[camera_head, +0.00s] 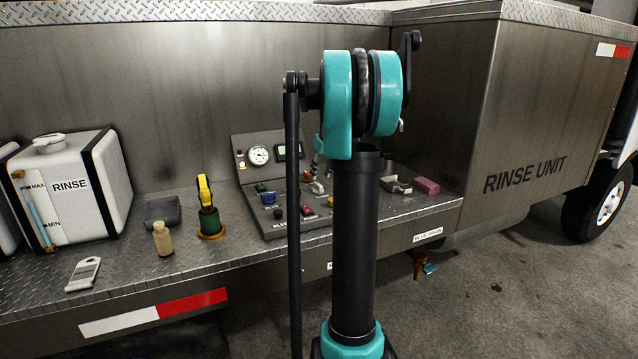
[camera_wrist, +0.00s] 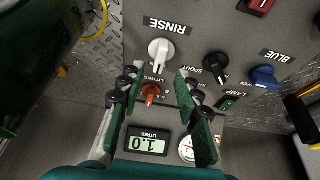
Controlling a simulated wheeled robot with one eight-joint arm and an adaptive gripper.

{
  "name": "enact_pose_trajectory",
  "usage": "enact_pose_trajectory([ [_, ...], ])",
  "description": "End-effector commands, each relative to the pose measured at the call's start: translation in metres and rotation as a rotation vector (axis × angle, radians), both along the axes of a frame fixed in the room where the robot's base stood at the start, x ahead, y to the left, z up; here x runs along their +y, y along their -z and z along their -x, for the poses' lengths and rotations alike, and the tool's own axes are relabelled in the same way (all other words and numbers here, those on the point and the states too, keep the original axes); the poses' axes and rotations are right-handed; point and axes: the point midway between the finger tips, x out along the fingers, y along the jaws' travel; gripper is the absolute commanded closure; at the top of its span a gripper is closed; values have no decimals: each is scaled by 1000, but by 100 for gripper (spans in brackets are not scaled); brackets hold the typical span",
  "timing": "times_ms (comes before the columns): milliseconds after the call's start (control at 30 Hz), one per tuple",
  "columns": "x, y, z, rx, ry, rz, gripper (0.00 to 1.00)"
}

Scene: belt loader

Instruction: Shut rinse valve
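The rinse valve is a pale grey knob with a short lever (camera_wrist: 160,52) under the RINSE label, on a grey panel that appears upside down in the wrist view. Its lever points down the picture, away from the label. My gripper (camera_wrist: 158,80) is open and empty. Its two fingers are apart, with the tips just below the knob in the picture and one to each side. I cannot tell whether they touch the panel. In the head view my arm stands in front of the panel (camera_head: 250,172) and hides part of it and most of my gripper.
In the wrist view, an orange-red knob (camera_wrist: 151,90) shows between the fingers, with a black knob (camera_wrist: 215,65) and blue knob (camera_wrist: 264,77) to the right. A large dark green shape (camera_wrist: 35,55) fills the upper left. A white rinse tank (camera_head: 85,190) stands left on the deck.

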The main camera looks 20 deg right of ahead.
Motion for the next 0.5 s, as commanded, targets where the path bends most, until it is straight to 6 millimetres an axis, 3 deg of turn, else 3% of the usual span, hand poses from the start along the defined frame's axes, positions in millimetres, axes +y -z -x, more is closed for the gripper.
enact_pose_trajectory([
  [200,1,33,-14,0,0,0,66],
  [500,1,49,-21,0,0,0,66],
])
